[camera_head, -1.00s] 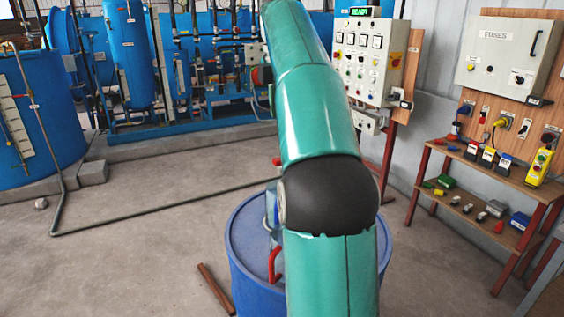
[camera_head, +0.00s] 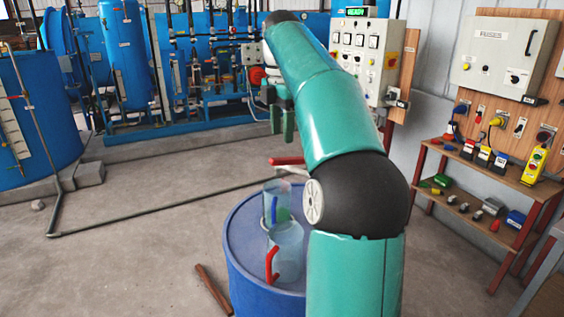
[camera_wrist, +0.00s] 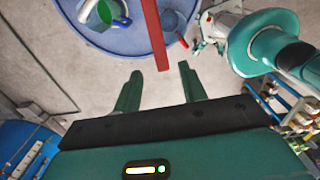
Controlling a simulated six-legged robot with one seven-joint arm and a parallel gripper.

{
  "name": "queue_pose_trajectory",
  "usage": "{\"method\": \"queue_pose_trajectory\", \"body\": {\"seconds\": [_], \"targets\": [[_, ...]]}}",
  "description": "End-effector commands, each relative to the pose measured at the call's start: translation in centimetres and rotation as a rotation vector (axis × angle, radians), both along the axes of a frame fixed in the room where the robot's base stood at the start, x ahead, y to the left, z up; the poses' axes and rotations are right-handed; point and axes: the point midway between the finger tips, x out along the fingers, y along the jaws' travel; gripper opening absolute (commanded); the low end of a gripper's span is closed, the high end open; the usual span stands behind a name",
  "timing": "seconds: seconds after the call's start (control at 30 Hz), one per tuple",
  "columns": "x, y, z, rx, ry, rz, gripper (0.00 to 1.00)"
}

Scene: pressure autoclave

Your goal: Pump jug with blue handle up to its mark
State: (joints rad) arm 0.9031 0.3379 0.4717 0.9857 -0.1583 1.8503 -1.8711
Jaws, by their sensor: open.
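The jug with the blue handle (camera_head: 277,203) stands upright on a blue drum (camera_head: 245,262), with green liquid low in it. The wrist view also shows this jug (camera_wrist: 106,13) at the top left, cut by the frame edge. Its mark cannot be made out. A red lever (camera_head: 287,160) sticks out above the drum; it shows as a red bar (camera_wrist: 154,32) in the wrist view. My gripper (camera_head: 282,126) is open and empty, above the lever in the head view. In the wrist view the bar's end lies between and beyond the fingertips, apparently not touching them.
A clear jug with a red handle (camera_head: 286,248) stands nearer on the same drum. A brown bar (camera_head: 214,289) lies on the floor left of the drum. A control panel (camera_head: 367,55) and a shelf (camera_head: 480,175) stand to the right. The floor at left is mostly clear.

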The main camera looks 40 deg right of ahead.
Motion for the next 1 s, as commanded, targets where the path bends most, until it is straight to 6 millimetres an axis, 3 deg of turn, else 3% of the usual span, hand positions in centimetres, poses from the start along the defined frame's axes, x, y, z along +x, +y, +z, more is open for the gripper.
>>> {"method": "queue_pose_trajectory", "body": {"seconds": [0.5,0.87,1.0], "targets": [[-0.1,0.0,-8.3,0.001,0.001,0.0,0.42],[0.0,0.0,-9.1,0.0,-0.002,0.0,0.42],[0.0,0.0,-9.1,0.0,-0.001,0.0,0.18]]}}
